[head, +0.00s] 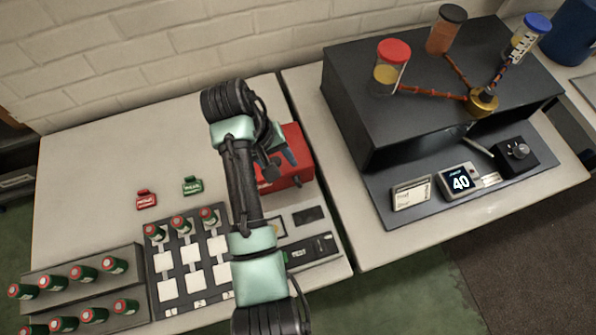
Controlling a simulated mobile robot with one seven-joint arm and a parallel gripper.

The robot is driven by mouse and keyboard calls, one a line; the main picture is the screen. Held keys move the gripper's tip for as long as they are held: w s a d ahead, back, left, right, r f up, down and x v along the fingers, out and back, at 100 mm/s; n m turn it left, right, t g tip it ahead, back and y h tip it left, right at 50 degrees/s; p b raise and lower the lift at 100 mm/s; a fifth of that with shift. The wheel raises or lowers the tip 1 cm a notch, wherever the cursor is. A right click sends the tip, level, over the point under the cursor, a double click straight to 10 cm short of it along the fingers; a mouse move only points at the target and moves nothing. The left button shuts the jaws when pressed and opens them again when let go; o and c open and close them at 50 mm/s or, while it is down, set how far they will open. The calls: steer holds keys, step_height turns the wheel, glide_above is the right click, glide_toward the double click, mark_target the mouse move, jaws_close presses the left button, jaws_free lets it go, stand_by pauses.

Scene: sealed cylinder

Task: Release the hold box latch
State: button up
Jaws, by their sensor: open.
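A red box (297,173), which looks like the hold box, sits on the left table near its right edge. My arm crosses in front of its left part. Its latch cannot be made out; it is too small or hidden behind my arm and gripper. My gripper (284,160) is over the left and upper part of the red box, with its jaws open. I cannot tell whether it touches the box.
Green and red tags (192,185) lie left of my arm. A grid tray (167,257) and a stepped rack (85,272) hold several small bottles. A black device (312,252) lies below the box. A dark machine (350,115) with coloured-lid jars stands right, past a table gap.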

mark_target(296, 180)
steer(key=x, duration=1.2)
steer(key=shift+d, duration=0.1)
steer(key=shift+c, duration=0.2)
jaws_close()
